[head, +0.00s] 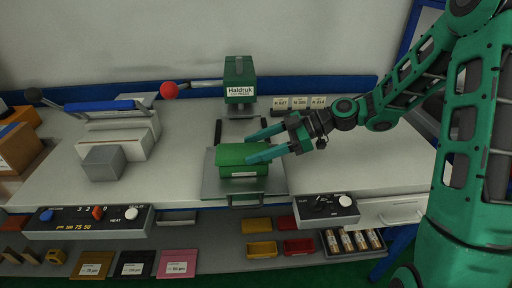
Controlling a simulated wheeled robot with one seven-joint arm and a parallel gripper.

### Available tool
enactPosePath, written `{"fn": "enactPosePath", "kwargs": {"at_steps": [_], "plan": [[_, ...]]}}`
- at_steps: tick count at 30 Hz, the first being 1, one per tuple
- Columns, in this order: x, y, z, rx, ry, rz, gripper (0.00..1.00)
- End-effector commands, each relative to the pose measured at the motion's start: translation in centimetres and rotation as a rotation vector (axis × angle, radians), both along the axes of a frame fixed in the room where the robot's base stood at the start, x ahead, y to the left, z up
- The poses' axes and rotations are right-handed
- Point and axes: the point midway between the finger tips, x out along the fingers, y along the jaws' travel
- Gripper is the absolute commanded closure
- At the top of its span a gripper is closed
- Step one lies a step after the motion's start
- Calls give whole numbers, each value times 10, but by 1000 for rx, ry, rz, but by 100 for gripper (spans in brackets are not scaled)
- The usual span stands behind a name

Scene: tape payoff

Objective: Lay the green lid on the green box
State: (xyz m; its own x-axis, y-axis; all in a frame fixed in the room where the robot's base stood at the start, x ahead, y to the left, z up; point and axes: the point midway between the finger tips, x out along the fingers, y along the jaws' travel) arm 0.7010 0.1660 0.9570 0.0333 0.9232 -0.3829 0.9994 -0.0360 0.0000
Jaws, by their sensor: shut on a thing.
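The green lid (229,155) is in the middle of the head view, level over the green box (238,173). I cannot tell whether it rests on the box or hovers just above it. The box has a white label on its front and sits on a grey sliding plate (272,186). My gripper (249,149) reaches in from the right. Its two long green fingers are shut on the lid, one at the far side and one at the near side. The box's inside is hidden.
A green press (239,83) stands behind the plate. At left are a sealer with a blue bar (100,106), a red knob (169,90) and a grey block (102,163). A control box (326,209) sits at the front right. The bench is clear left of the plate.

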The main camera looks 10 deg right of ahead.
Motion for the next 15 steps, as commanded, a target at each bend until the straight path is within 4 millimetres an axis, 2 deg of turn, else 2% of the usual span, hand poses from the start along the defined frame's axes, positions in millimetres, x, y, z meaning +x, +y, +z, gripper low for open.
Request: {"fn": "enactPosePath", "kwargs": {"at_steps": [15], "plan": [[0, 1, -6, 1, 0, 1, 62]]}}
